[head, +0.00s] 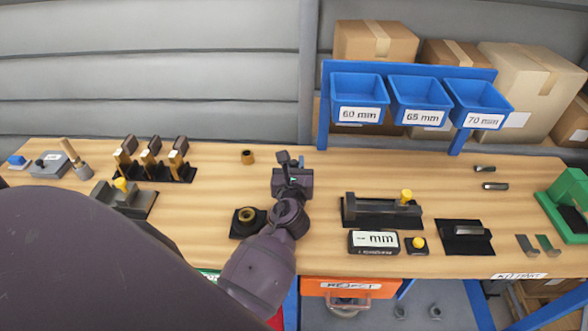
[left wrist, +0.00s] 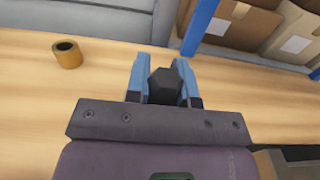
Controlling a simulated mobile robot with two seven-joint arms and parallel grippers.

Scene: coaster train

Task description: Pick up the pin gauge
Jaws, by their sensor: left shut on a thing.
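My left gripper (head: 289,165) is over the middle of the wooden bench in the head view, with its arm coming up from the front. In the left wrist view, the blue fingers of this gripper (left wrist: 166,76) are shut on a dark piece with a six-sided end, seemingly the pin gauge (left wrist: 166,87). The rest of that piece is hidden by the gripper. I cannot tell whether it touches the bench. My right gripper is not in view.
A brass ring (head: 248,157) stands left of the gripper; another sits on a black base (head: 247,218). A black rack (head: 160,172) is further left. A fixture (head: 382,212) and an mm display (head: 374,242) are right. Blue bins (head: 358,92) hang behind.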

